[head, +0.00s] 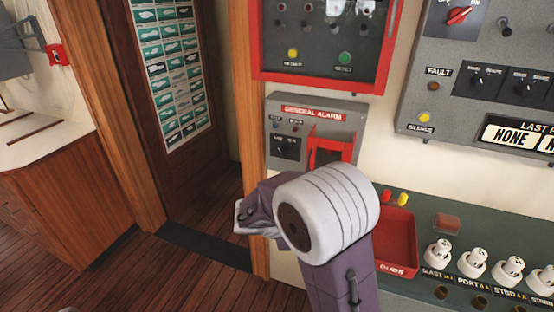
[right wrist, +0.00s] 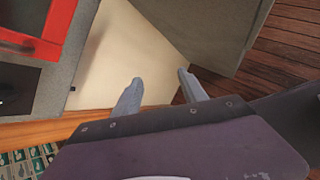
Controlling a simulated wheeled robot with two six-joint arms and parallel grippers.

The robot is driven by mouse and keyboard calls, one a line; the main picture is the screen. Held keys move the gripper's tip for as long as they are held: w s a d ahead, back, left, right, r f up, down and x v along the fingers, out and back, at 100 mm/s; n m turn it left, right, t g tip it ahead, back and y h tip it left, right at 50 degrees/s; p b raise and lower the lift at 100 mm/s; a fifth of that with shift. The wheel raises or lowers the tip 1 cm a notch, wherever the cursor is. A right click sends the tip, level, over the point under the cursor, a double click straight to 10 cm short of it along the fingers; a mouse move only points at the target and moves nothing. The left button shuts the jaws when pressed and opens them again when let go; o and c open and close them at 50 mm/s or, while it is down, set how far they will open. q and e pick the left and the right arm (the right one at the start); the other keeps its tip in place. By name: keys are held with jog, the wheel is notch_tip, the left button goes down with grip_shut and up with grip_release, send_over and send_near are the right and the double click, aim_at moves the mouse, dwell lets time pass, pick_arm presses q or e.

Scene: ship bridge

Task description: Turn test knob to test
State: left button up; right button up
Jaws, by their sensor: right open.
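The grey general alarm box (head: 275,110) hangs on the wall in the middle of the head view. It has a black switch plate (head: 286,147) on its left and a red frame (head: 331,148) on its right. Which control is the test knob cannot be read. My right gripper (head: 243,217) is below and left of the box, its fingers mostly hidden in the head view. In the right wrist view my right gripper (right wrist: 158,85) is open and empty, apart from the box, whose black plate (right wrist: 16,88) and red frame (right wrist: 38,35) show at left. My left gripper is not in view.
A red-framed panel (head: 322,78) is above the alarm box. A grey panel with a red knob (head: 458,15) is at upper right. A green console (head: 450,210) with several white knobs and a red tray (head: 397,235) is at right. A doorway with a wooden frame (head: 246,60) is at left.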

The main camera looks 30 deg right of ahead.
jog(key=w+d+r+n+t+h+b, duration=0.25)
jog(key=w+n+t, duration=0.2)
jog(key=w, duration=0.45)
jog(key=n+t+h+b, duration=0.3)
jog(key=n+t, duration=0.2)
jog(key=n, duration=0.2)
send_near(281, 153)
jog(key=x, duration=1)
jog(key=shift+d+p, duration=0.1)
jog(key=shift+p, duration=0.25)
